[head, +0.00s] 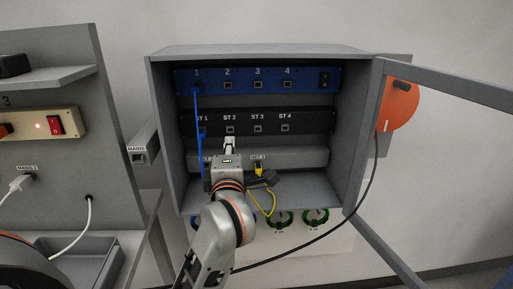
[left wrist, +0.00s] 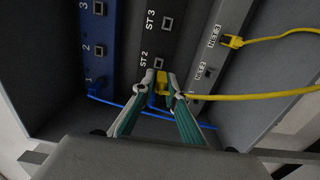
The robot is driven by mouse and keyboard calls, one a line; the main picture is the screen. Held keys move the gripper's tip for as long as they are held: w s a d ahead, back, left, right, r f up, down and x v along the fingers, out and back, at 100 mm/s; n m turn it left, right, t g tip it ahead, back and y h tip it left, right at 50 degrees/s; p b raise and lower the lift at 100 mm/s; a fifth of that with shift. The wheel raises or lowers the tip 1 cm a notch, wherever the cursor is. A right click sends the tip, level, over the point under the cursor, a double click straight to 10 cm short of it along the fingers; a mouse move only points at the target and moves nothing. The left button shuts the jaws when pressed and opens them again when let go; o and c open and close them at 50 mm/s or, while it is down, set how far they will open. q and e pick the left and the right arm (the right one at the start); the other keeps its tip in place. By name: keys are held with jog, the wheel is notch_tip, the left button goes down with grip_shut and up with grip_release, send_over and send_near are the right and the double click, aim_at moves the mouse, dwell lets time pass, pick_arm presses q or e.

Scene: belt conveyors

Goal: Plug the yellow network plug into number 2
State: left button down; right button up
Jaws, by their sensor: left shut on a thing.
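My left gripper (head: 230,143) is inside the open cabinet, in front of the ST 2 area of the black panel (head: 310,119). In the left wrist view it is shut on a yellow network plug (left wrist: 161,89), with its yellow cable (left wrist: 265,96) running right. The plug is close to the ST 2 socket (left wrist: 158,63); I cannot tell whether it touches the panel. Socket 2 (head: 228,85) on the blue panel (head: 310,79) looks empty. The cable's other yellow plug (left wrist: 233,41) sits at NET 3, also visible in the head view (head: 258,168). My right gripper is out of view.
A blue cable (head: 198,125) hangs from socket 1 and crosses near the gripper in the wrist view. The cabinet's door frame (head: 450,84) stands open at right, beside an orange disc (head: 400,107). A grey workstation (head: 65,150) stands at left.

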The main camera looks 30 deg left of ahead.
aim_at(230, 128)
pick_arm(q)
jog(key=shift+r, duration=0.3)
jog(key=shift+b+x, duration=0.45)
jog(key=shift+x, duration=0.7)
jog(key=shift+b+x, duration=0.5)
jog(key=shift+x, duration=0.95)
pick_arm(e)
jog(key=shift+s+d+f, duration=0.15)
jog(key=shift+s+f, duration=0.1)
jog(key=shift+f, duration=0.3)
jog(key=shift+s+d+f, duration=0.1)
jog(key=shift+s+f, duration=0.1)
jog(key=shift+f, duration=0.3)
pick_arm(q)
jog(key=shift+w+a+p, duration=0.15)
jog(key=shift+a+p, duration=0.05)
jog(key=shift+p, duration=1.35)
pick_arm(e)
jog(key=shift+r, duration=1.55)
pick_arm(q)
jog(key=shift+w+a, duration=0.3)
jog(key=shift+w, duration=0.2)
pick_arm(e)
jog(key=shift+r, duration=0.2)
pick_arm(q)
jog(key=c, duration=1.9)
grip_release()
jog(key=shift+f, duration=0.1)
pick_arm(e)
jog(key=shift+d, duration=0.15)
